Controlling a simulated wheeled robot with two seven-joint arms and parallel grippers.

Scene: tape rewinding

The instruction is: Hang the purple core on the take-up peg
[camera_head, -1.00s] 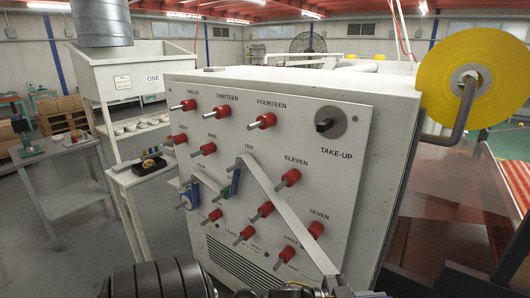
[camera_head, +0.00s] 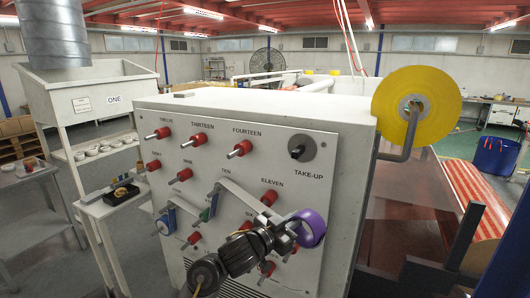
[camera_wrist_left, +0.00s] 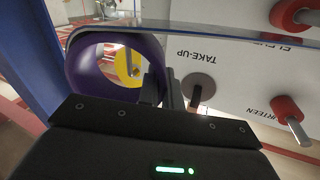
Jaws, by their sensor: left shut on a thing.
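The purple core (camera_head: 311,226) is a hollow ring held in front of the white panel, below and a little right of the take-up peg (camera_head: 297,151). My left gripper (camera_head: 292,231) is shut on its wall. In the left wrist view the core (camera_wrist_left: 75,70) shows its open bore, and the dark take-up peg (camera_wrist_left: 194,96) stands beside it, apart from it. The core's far side is partly hidden. My right gripper is in neither current view.
Red pegs, such as the one marked FOURTEEN (camera_head: 240,148) and the one near ELEVEN (camera_head: 269,198), stick out of the panel around my arm. A yellow roll (camera_head: 440,106) hangs on a bent arm at the right. The panel around the take-up peg is clear.

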